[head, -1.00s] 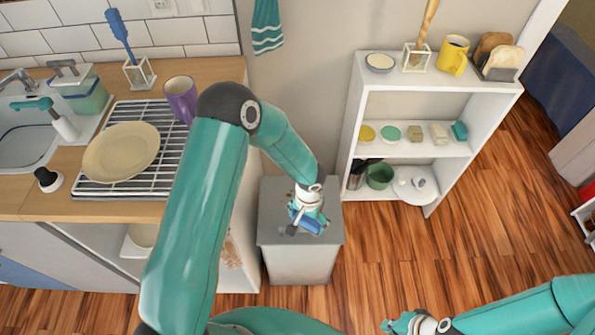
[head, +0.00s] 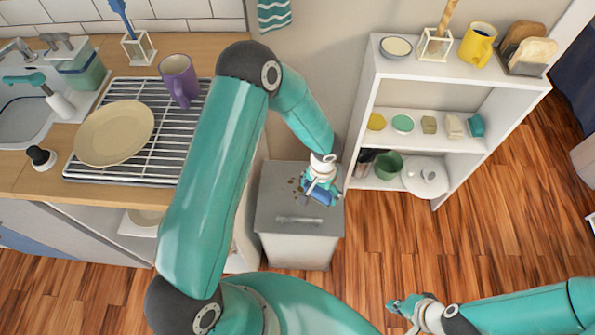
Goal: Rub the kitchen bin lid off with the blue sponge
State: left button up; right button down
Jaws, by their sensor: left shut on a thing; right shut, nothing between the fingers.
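The kitchen bin is a grey box on the floor between the counter and the shelf. Its grey lid (head: 275,218) has a handle near the front and several brown specks towards the back, left of my gripper. My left gripper (head: 320,196) is over the right part of the lid, shut on the blue sponge (head: 324,197). The sponge is low at the lid; I cannot tell whether it touches, as the fingers partly hide it. My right gripper (head: 398,308) is shut and empty, low over the floor at the bottom right.
A white shelf (head: 425,80) with small dishes, blocks, a green pot and a yellow mug (head: 478,44) stands right of the bin. A counter with a drying rack, beige plate (head: 114,133) and purple mug (head: 179,80) is at left.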

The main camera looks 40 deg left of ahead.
pick_arm(q)
jog(key=w+a+f+n+b, duration=0.1)
jog(key=a+f+b, duration=0.1)
jog(key=b, duration=0.3)
jog(key=w+a+f+b, duration=0.2)
jog(key=a+b, duration=0.3)
jog(key=b, duration=0.1)
jog(key=w+a+f+n+b, duration=0.1)
jog(key=a+f+b, duration=0.1)
jog(key=b, duration=0.4)
jog(key=shift+w+a+f+n, duration=0.15)
jog(key=shift+a+n, duration=0.15)
jog(key=shift+a, duration=0.35)
jog(key=shift+a+b, duration=0.35)
jog(key=shift+b, duration=0.2)
jog(key=shift+r, duration=0.3)
jog(key=shift+f+b, duration=2.2)
jog(key=shift+f, duration=0.45)
jog(key=shift+r, duration=0.1)
